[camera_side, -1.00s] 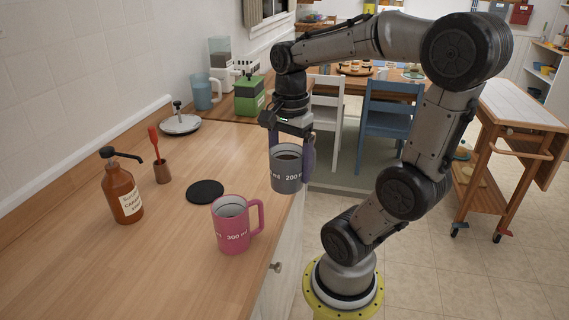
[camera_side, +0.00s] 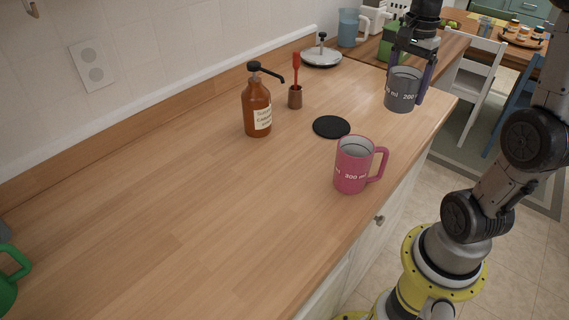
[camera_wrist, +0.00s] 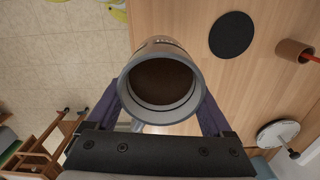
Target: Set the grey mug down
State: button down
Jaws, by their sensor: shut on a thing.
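The grey mug (camera_side: 400,92), marked "200", is upright in my gripper (camera_side: 406,86), whose purple fingers are shut on its two sides. It hangs in the air by the far right edge of the wooden counter (camera_side: 200,190). In the wrist view the grey mug (camera_wrist: 160,103) is seen from above, brown inside, overlapping the counter's edge. My gripper (camera_wrist: 162,112) holds it there. A flat black disc (camera_side: 332,127) lies on the counter left of and nearer than the mug; it also shows in the wrist view (camera_wrist: 231,35). The mug's height above the counter is hard to tell.
A pink mug (camera_side: 353,168) stands near the counter's front edge. A brown pump bottle (camera_side: 256,110), a brown cup with a red utensil (camera_side: 295,98) and a scale-like round item (camera_side: 321,58) stand further back. A green mug (camera_side: 8,280) is at the left. The counter's middle is clear.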

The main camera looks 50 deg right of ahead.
jog(key=w+d+r+n, duration=0.3)
jog(key=w+d+n, duration=0.6)
jog(key=n, duration=0.2)
jog(key=shift+w, duration=0.25)
jog(key=shift+f, duration=0.1)
